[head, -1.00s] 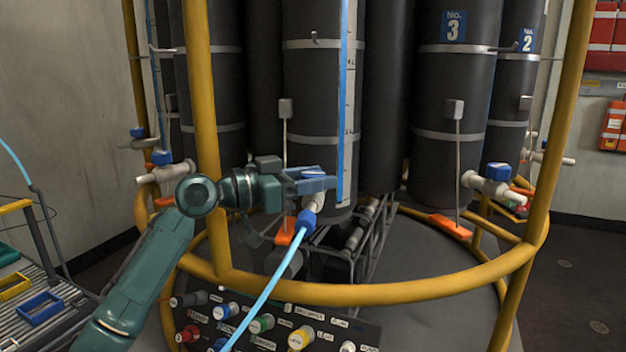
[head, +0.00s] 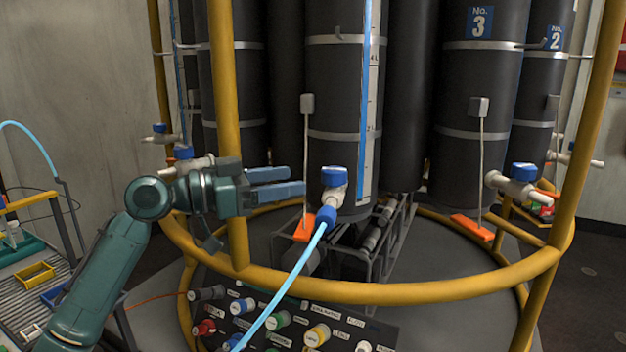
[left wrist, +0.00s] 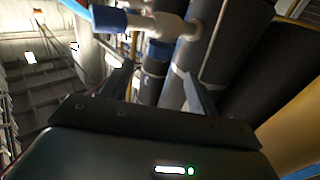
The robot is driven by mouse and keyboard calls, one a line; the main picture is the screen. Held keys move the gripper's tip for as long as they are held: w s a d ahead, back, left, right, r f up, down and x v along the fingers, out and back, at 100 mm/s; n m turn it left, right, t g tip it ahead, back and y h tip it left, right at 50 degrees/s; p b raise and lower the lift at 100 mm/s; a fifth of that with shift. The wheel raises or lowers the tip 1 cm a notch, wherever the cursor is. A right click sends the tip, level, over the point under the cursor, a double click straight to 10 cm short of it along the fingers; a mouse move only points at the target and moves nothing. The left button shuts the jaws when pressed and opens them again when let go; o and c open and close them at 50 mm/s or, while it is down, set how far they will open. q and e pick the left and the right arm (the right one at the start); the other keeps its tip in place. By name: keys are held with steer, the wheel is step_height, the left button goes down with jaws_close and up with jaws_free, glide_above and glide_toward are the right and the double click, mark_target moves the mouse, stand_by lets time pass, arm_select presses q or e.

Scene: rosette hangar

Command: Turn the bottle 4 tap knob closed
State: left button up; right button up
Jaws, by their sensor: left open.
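The bottle tap in front of me has a blue knob (head: 333,176) on a white body (head: 336,195), at the foot of the middle dark bottle (head: 337,90). This bottle's number does not show; it stands left of the bottle marked No. 3. A light blue hose (head: 285,275) runs from the tap's blue collar (head: 326,217). My left gripper (head: 303,181) is open and empty, its fingers pointing right at the knob with a small gap left of it. In the left wrist view the white tap body (left wrist: 160,24) lies beyond the open fingers (left wrist: 158,78). My right gripper is not in view.
A yellow ring rail (head: 400,288) and upright post (head: 226,130) stand around the bottles, the post close to my left wrist. A panel with several coloured caps (head: 317,334) lies below. The No. 3 bottle's tap (head: 515,184) is to the right. An orange tab (head: 305,229) sits below the gripper.

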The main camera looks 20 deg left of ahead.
arm_select(q)
steer(key=shift+v, duration=1.85)
